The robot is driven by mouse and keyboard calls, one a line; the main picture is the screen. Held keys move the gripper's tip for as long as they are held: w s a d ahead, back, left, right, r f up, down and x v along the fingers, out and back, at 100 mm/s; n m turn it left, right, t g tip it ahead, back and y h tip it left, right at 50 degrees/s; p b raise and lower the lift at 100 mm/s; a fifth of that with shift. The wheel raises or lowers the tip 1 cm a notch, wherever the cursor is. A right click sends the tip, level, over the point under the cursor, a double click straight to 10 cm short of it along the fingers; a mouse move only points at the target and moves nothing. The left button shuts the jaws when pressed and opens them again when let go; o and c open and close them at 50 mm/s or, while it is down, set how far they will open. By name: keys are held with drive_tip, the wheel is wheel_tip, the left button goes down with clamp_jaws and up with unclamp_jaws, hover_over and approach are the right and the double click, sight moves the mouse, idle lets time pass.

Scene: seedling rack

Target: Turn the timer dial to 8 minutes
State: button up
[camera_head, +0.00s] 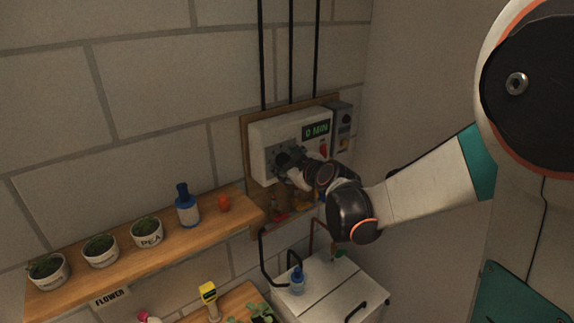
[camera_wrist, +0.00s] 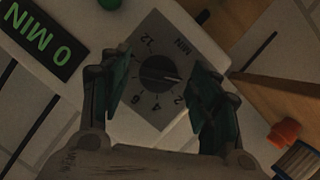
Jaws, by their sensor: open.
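The timer box (camera_head: 262,138) is a white panel on the wall, with a green display (camera_head: 317,130) reading 0 MIN. In the wrist view the display (camera_wrist: 43,37) also reads 0 MIN. A pale pointer mark seems to face right, away from the 8. My gripper (camera_wrist: 161,82) is open, with one dark green finger on each side of the dial, apparently apart from it. In the head view my gripper (camera_head: 287,164) covers most of the dial.
A red part (camera_head: 323,149) sits below the display, and a grey box (camera_head: 344,127) is right of the panel. A white cabinet (camera_head: 335,290) stands below.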

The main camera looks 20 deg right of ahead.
drive_tip(key=c, duration=1.1)
